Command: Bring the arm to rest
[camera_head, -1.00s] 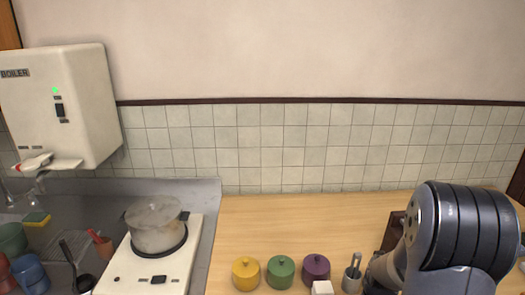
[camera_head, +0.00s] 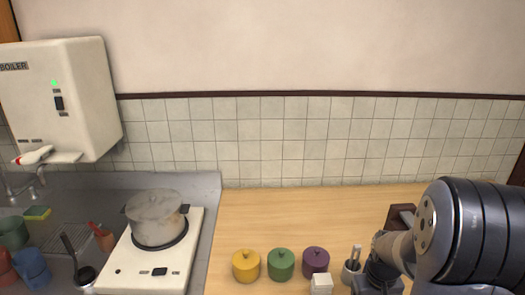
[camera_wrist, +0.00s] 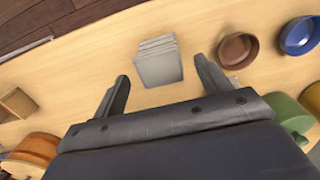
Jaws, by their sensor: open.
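My gripper (camera_wrist: 160,68) is open and empty in the wrist view, its two dark fingers spread apart above a pale wooden surface. A stack of light grey square pieces (camera_wrist: 158,62) lies beyond and between the fingertips, and I see no contact with it. In the head view my arm is bent at the lower right, over the right part of the wooden counter (camera_head: 300,215). Its wrist end points down beside a small holder (camera_head: 351,272). The fingertips are hidden or out of frame there.
Yellow (camera_head: 246,266), green (camera_head: 281,265) and purple (camera_head: 315,262) lidded pots stand left of my arm, near a white block (camera_head: 321,284). A pot (camera_head: 156,222) sits on the stove (camera_head: 135,263). The wrist view shows brown (camera_wrist: 237,50) and blue (camera_wrist: 300,36) bowls. The counter's back is clear.

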